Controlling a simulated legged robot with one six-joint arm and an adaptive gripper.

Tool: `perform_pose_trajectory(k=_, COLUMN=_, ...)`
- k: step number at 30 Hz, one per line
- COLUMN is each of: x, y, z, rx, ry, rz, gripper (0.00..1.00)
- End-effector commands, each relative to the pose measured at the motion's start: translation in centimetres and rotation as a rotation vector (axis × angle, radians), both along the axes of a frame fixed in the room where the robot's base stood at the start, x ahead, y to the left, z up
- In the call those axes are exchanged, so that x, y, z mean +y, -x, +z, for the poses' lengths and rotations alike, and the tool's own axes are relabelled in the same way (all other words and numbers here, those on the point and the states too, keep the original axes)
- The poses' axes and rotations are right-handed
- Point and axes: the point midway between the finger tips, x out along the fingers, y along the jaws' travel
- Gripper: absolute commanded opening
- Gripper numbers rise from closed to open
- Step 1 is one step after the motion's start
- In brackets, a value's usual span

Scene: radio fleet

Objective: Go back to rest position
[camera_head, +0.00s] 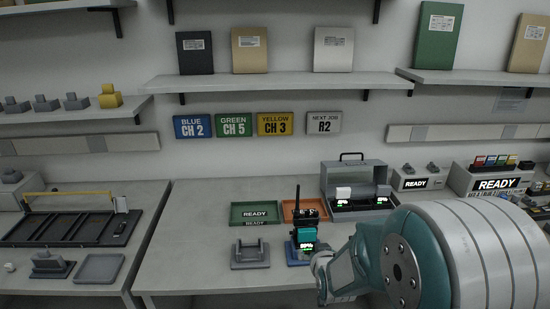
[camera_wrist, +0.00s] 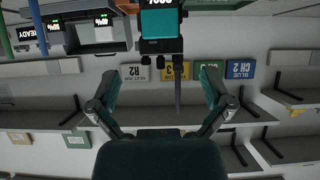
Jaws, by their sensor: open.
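A radio (camera_head: 304,232) with a black antenna and a teal front stands upright at a blue holder (camera_head: 296,255) on the bench, with a lit green-and-white display low on it. In the upside-down wrist view the radio (camera_wrist: 160,28) is at the top centre, its antenna pointing down the picture. My gripper (camera_wrist: 161,73) is open, with its two fingers spread apart and nothing between the tips. The radio is beyond the fingertips, apart from them as far as I can tell. In the head view my arm covers the bench's right part, and my fingers are hard to make out.
A green READY tray (camera_head: 257,213) and an orange tray (camera_head: 290,211) lie behind the radio. A grey charger box (camera_head: 354,180) stands at the back. An empty grey cradle (camera_head: 250,254) is left of the radio. Coloured channel signs (camera_head: 234,125) hang on the wall under the shelves.

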Motion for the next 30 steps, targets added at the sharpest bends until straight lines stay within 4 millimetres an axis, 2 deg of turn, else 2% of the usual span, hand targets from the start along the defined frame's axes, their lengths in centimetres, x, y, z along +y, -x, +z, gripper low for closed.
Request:
perform_pose_trajectory(k=4, x=0.0, y=1.8, z=3.1, rx=0.051, ry=-0.001, rz=0.001, gripper=1.00)
perform_pose_trajectory(k=8, x=0.0, y=4.5, z=5.8, rx=0.129, ry=-0.001, rz=0.002, gripper=1.00)
perform_pose_trajectory(k=15, x=0.0, y=10.7, z=10.0, rx=0.269, ry=-0.003, rz=0.003, gripper=1.00)
perform_pose_trajectory(k=20, x=0.0, y=15.7, z=12.2, rx=0.362, ry=-0.003, rz=0.003, gripper=1.00)
perform_pose_trajectory(k=24, x=0.0, y=20.5, z=13.6, rx=0.443, ry=-0.002, rz=0.002, gripper=1.00)
perform_pose_trajectory(k=27, x=0.0, y=23.6, z=14.2, rx=0.496, ry=-0.002, rz=0.002, gripper=1.00)
perform_pose_trajectory(k=30, x=0.0, y=25.8, z=14.5, rx=0.536, ry=-0.001, rz=0.001, gripper=1.00)
